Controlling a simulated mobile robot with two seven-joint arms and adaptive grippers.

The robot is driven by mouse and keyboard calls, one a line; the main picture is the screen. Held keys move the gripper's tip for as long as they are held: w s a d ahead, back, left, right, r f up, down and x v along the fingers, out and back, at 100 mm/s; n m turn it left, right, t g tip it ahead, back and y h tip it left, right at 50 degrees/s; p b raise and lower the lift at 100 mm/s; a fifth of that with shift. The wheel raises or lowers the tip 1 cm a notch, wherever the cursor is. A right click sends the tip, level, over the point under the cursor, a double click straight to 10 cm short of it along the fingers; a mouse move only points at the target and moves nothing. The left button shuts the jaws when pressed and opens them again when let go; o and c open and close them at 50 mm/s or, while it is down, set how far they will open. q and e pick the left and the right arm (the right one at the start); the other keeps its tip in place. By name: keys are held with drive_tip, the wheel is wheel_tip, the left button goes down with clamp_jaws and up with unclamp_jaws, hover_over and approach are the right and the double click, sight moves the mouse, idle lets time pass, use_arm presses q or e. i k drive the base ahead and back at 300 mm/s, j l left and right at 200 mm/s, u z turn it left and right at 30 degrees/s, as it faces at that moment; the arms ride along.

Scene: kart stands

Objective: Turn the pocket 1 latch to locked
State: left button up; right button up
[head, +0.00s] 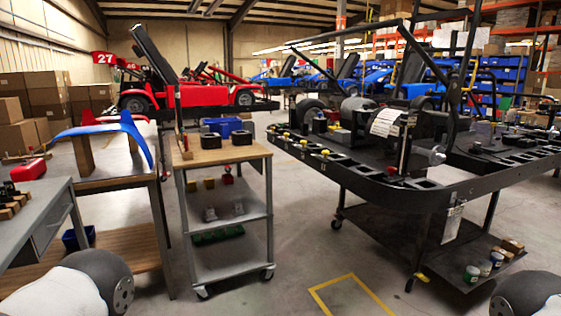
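A black kart stand (445,196) with a rimmed deck stands at the right in the head view. Small latch-like fittings with coloured knobs line its near left edge, among them a yellow knob (325,153) and a red knob (391,170). I cannot tell which fitting is the pocket 1 latch or how any latch is turned, as they are too small. Neither gripper is in view.
A wheeled cart (224,157) with a wooden top stands left of the kart stand. Wooden workbenches and a grey table (35,215) fill the left. A yellow floor outline (352,276) lies in front. Cans (472,273) sit on the stand's lower shelf. Open floor lies between cart and stand.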

sight(325, 153)
drive_tip(key=i+j+u, duration=0.2)
drive_tip(key=i+u, duration=0.25)
drive_tip(key=i, duration=0.2)
drive_tip(key=i+l+u, duration=0.1)
drive_tip(key=i+u, duration=0.35)
drive_tip(key=i, duration=0.25)
drive_tip(key=i+l+u, duration=0.25)
drive_tip(key=i+u, duration=0.15)
drive_tip(key=i, duration=0.25)
